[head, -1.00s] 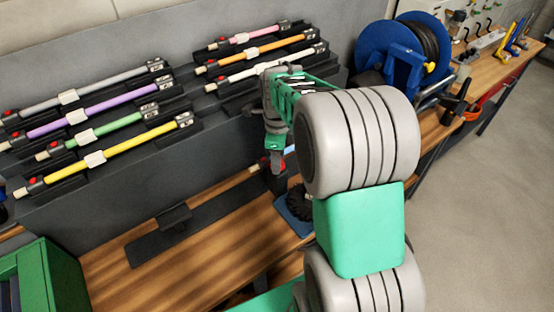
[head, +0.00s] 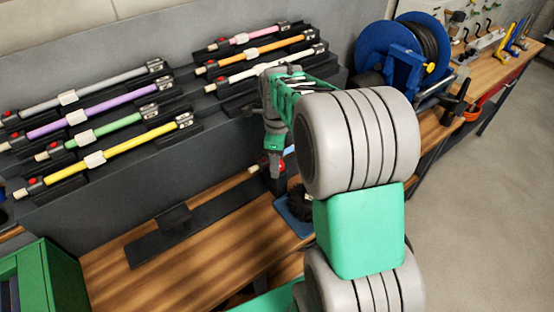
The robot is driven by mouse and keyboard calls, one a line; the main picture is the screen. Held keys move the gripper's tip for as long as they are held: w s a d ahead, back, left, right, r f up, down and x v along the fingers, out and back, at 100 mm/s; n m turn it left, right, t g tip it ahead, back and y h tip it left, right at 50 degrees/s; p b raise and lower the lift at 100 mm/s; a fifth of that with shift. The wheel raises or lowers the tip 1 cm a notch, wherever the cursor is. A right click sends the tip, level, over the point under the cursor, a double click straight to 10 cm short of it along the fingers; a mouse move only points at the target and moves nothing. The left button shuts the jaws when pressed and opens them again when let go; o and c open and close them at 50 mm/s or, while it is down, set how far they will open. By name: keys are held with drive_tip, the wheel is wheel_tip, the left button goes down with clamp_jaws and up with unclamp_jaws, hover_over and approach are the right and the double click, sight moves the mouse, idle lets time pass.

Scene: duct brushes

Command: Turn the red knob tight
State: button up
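My gripper (head: 276,178) points down over the bench at the middle of the picture, at a low rod whose pale end (head: 256,168) shows just left of it. A small red patch (head: 282,164) shows right beside the fingers; it may be the red knob, but it is too small and too covered to be sure. A bit of light blue (head: 290,150) shows right of the gripper, partly behind my arm. The fingers are dark and close to the rod; I cannot tell whether they are shut on anything.
A sloped grey rack holds several coloured rods, such as the yellow one (head: 120,150) and the orange one (head: 262,48). A black holder (head: 150,245) lies on the wooden bench. A blue hose reel (head: 378,45) stands right. The front bench (head: 150,285) is clear.

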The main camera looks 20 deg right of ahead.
wheel_tip(320, 180, up, 8)
drive_tip(key=shift+f+b, duration=0.1)
drive_tip(key=shift+b, duration=0.35)
drive_tip(key=s+a+f+n+t, duration=0.1)
drive_tip(key=s+a+n, duration=0.4)
drive_tip(key=n, duration=0.7)
drive_tip(key=s+a+f+n+t, duration=0.1)
drive_tip(key=s+a+n, duration=0.4)
drive_tip(key=n, duration=0.8)
drive_tip(key=s+t, duration=0.1)
drive_tip(key=s, duration=0.2)
drive_tip(key=shift+s+t, duration=0.2)
drive_tip(key=shift+t, duration=0.1)
